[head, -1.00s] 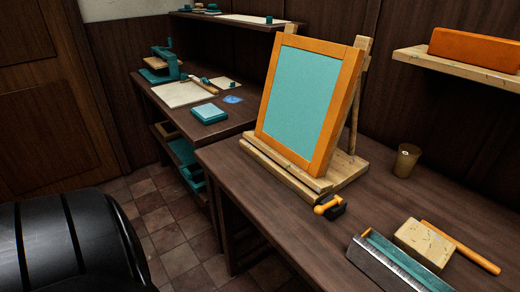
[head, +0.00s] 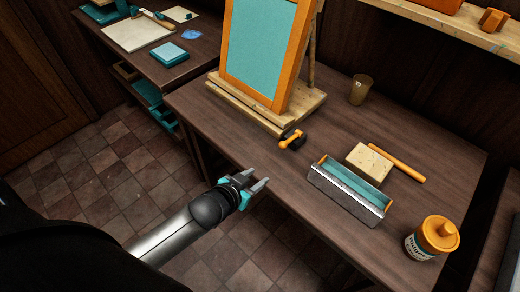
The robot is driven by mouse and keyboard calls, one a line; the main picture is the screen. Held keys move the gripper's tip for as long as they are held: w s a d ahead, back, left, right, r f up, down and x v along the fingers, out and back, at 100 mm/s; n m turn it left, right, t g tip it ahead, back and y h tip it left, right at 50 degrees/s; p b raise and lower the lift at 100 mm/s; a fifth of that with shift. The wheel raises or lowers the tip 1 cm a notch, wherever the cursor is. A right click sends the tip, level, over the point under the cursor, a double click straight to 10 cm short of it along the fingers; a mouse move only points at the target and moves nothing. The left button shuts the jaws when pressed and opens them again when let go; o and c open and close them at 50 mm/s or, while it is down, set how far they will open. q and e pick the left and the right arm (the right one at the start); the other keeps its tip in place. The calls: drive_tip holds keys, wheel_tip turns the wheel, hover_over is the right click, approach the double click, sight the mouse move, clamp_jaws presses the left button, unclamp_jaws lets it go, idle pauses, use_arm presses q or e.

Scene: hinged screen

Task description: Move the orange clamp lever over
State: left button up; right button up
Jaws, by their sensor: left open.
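The orange clamp lever (head: 291,143) sits on a small black clamp body at the front edge of the wooden base (head: 265,117), near the table's front edge. An orange-framed screen with a teal panel (head: 258,45) stands tilted on this base. My left gripper (head: 259,182) is open and empty. It is in front of the table edge, below and left of the lever, and does not touch it. My right gripper is not in view.
On the table (head: 420,160) are a brown cup (head: 360,89), a pale block (head: 370,161), an orange stick (head: 397,163), a metal-edged trough (head: 347,194) and an orange-lidded jar (head: 431,239). A shelf (head: 450,22) hangs at the upper right.

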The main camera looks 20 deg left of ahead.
sight(280, 147)
use_arm(q)
drive_tip(key=shift+m+t+h, duration=0.5)
drive_tip(key=shift+t+h, duration=0.4)
drive_tip(key=w+r, duration=0.3)
drive_tip(key=shift+a+r, duration=0.1)
drive_tip(key=shift+w+r+m+t+h, duration=0.3)
drive_tip(key=shift+w+r+t+h, duration=0.15)
drive_tip(key=shift+h, duration=0.25)
drive_tip(key=b+x, duration=0.5)
drive_tip(key=x, duration=0.3)
drive_tip(key=shift+f+b, duration=0.1)
drive_tip(key=shift+b, duration=0.25)
drive_tip(key=shift+s, duration=0.1)
drive_tip(key=shift+c, duration=0.9)
drive_tip(key=shift+p, duration=0.3)
drive_tip(key=c, duration=0.5)
drive_tip(key=shift+w+r+p, duration=0.15)
drive_tip(key=shift+r+p, duration=0.35)
drive_tip(key=shift+r, duration=0.2)
drive_tip(key=shift+w+r+p, duration=0.15)
drive_tip(key=shift+r+p, duration=0.35)
drive_tip(key=shift+r, duration=0.15)
drive_tip(key=shift+w+r, duration=0.1)
